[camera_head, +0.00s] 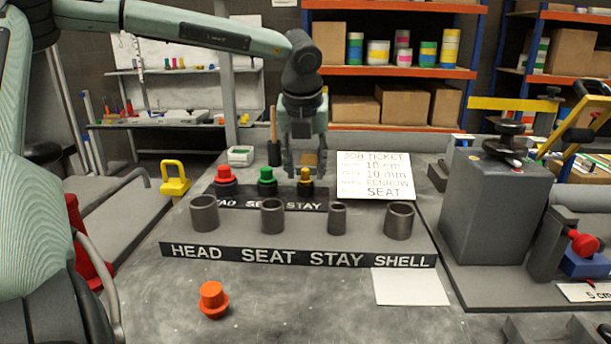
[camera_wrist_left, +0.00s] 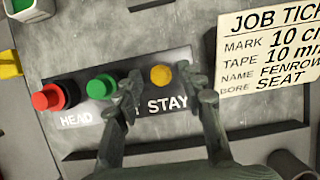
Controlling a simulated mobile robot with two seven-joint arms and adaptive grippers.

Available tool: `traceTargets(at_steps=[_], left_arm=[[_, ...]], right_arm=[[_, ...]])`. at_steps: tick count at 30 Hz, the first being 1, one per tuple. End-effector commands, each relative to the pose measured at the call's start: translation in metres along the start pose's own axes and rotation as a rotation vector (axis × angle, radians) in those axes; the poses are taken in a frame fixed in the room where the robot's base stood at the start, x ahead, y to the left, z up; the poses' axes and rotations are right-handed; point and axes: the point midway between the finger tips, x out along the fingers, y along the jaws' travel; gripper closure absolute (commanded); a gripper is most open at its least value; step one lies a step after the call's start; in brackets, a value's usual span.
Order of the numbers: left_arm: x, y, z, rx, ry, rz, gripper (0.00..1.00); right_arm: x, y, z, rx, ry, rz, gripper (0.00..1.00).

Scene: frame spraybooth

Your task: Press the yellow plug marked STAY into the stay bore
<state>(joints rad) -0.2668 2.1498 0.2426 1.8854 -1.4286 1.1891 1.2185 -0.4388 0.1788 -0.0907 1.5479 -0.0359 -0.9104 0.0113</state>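The yellow plug (camera_head: 306,178) stands in the rear rack (camera_head: 236,198) at the STAY label, and also shows in the left wrist view (camera_wrist_left: 161,76). My left gripper (camera_head: 307,168) is above it, pointing down. In the left wrist view its two fingers (camera_wrist_left: 165,92) are spread to either side of the plug, with gaps between; I see no contact. The stay bore (camera_head: 337,219) is a grey open tube, the narrowest in the front row, above the STAY label. My right gripper is not in view.
Red (camera_head: 224,175) and green (camera_head: 266,180) plugs stand left of the yellow one. Head (camera_head: 204,213), seat (camera_head: 272,217) and shell (camera_head: 398,221) bores flank the stay bore. A job ticket (camera_head: 375,177) is behind; a grey press block (camera_head: 493,205) stands right.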

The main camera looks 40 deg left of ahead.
Motion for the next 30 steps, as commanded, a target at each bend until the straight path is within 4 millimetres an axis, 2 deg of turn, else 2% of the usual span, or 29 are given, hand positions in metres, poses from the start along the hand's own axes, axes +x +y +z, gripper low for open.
traceTargets(at_steps=[8, 17, 30], left_arm=[[0.0029, 0.0001, 0.0004, -0.001, -0.002, 0.0, 0.62], [0.0027, 0.0001, 0.0004, 0.0, -0.002, 0.0, 0.99], [-0.003, -0.0003, 0.0031, -0.001, -0.003, -0.001, 1.0]], right_arm=[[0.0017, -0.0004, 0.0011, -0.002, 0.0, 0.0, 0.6], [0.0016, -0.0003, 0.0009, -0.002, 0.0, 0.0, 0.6], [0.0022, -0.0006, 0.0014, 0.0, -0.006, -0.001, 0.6]])
